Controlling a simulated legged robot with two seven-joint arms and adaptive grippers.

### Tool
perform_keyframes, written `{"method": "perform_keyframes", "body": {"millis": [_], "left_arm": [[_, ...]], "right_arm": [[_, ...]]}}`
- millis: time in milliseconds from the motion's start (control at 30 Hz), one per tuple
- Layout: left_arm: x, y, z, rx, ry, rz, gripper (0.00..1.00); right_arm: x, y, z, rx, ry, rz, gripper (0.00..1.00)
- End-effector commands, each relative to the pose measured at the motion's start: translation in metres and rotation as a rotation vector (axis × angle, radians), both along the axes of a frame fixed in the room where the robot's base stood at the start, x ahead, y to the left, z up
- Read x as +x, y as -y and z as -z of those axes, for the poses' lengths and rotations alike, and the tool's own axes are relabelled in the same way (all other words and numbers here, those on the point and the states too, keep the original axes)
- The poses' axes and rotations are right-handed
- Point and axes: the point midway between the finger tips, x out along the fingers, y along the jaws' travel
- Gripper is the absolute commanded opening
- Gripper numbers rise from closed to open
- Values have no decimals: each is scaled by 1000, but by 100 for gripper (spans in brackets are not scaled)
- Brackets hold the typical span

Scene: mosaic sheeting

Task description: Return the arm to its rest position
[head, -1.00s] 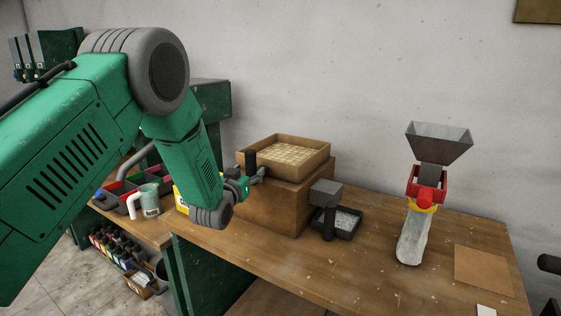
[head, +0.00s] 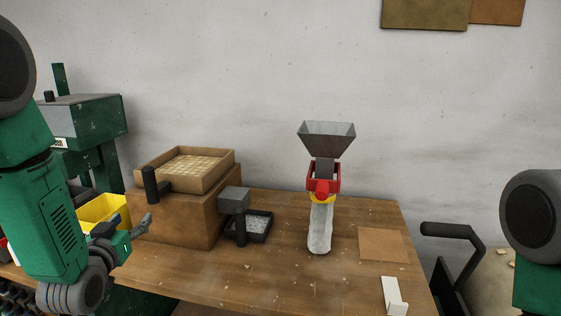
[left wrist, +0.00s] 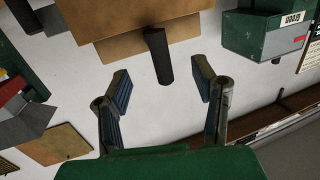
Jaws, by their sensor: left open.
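My left arm is green with grey joints and hangs at the left edge of the head view. Its gripper (head: 130,228) is in front of the brown box, apart from the bench top. In the left wrist view the two fingers (left wrist: 162,85) stand wide apart with nothing between them. A dark upright handle (left wrist: 158,56) on the brown box shows beyond the fingertips. Part of my right arm shows at the right edge of the head view, but its gripper is out of the picture.
The wooden bench (head: 270,275) holds a brown box (head: 185,222) with a tray (head: 222,164) of tiles on top. A hopper (head: 327,142) stands over a grey bag (head: 320,230). A yellow bin (head: 100,212) is behind my left arm. The front of the bench is mostly clear.

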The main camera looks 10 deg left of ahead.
Motion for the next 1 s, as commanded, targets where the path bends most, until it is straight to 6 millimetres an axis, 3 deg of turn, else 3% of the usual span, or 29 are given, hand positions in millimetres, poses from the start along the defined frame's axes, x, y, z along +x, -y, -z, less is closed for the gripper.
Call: {"method": "perform_keyframes", "body": {"millis": [167,267,400,500,600,733,833,1000], "left_arm": [[-37,30,89,-29,-280,38,53],[-80,52,151,-47,-500,66,53],[-156,80,223,-69,-805,104,53],[-219,98,261,-79,-1019,130,53],[-277,112,284,-86,-1203,154,53],[-332,123,298,-91,-1374,176,53],[-356,127,301,-92,-1445,185,53],[-365,128,302,-93,-1474,187,53]], "right_arm": [[2,-1,0,-1,0,0,48],[2,-1,0,-1,0,0,48],[2,0,0,-1,0,0,48],[2,-1,0,-1,0,0,48],[2,-1,0,-1,-1,0,48],[2,0,0,-1,-1,0,48],[2,0,0,-1,-1,0,48],[2,0,0,-1,-1,0,48]]}}
